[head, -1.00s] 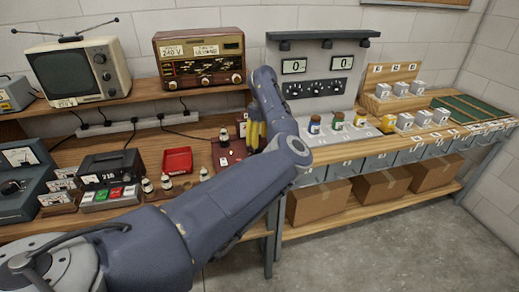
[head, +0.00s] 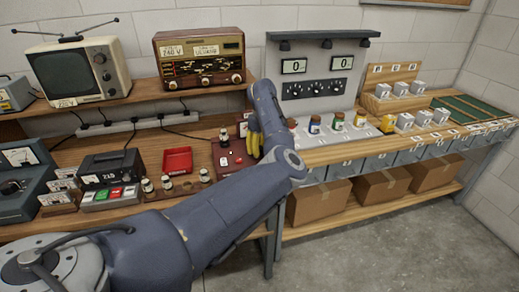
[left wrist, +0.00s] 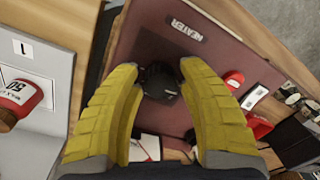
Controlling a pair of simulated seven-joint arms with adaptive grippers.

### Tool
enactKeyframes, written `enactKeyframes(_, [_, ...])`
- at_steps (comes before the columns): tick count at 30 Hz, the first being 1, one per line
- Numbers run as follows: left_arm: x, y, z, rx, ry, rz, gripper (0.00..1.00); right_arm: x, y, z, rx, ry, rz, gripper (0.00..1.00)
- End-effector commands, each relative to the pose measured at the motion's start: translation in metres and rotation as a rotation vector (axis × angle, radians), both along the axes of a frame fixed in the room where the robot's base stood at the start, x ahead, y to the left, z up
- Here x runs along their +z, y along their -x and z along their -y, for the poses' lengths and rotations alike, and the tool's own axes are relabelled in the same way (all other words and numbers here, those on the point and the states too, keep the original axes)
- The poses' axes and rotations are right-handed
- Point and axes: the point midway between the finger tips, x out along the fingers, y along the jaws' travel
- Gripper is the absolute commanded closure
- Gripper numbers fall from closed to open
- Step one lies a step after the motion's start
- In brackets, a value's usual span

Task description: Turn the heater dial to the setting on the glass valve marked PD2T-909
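The dark red heater panel (head: 222,161) lies on the left bench in the head view. In the left wrist view it fills the middle as a maroon plate (left wrist: 222,55) with a "HEATER" label (left wrist: 186,30). The black heater dial (left wrist: 160,80) sits between the yellow fingertips of my left gripper (left wrist: 160,72), which are apart, one on each side; I cannot tell whether they touch it. My right gripper is not in view.
A red tray (head: 177,160), a black meter box (head: 112,170) and coloured buttons (head: 114,194) are on the left bench. A radio (head: 200,57) sits on the shelf above.

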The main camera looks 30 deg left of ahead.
Motion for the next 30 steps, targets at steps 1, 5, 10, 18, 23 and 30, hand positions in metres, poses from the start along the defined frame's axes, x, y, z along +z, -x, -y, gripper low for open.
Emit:
enactKeyframes(1, [0.0001, 0.0, -0.0001, 0.0, 0.0, 0.0, 0.67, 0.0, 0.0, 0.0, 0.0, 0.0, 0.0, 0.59])
enactKeyframes(5, [0.0002, 0.0, -0.0001, 0.0, 0.0, 0.0, 0.82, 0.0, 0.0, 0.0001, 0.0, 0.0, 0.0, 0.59])
enactKeyframes(10, [0.0002, -0.0001, 0.0, 0.0, 0.0, 0.0, 1.0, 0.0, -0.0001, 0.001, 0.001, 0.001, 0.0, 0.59])
enactKeyframes(18, [0.0001, -0.0002, 0.0003, -0.026, 0.001, 0.001, 1.0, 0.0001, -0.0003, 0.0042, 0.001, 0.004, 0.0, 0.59])
enactKeyframes(23, [-0.0001, -0.0002, 0.0008, -0.103, 0.002, 0.002, 1.0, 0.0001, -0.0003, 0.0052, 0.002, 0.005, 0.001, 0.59])
enactKeyframes(30, [-0.0001, 0.0006, 0.0009, -0.304, 0.001, 0.001, 1.0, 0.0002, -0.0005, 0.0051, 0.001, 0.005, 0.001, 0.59])
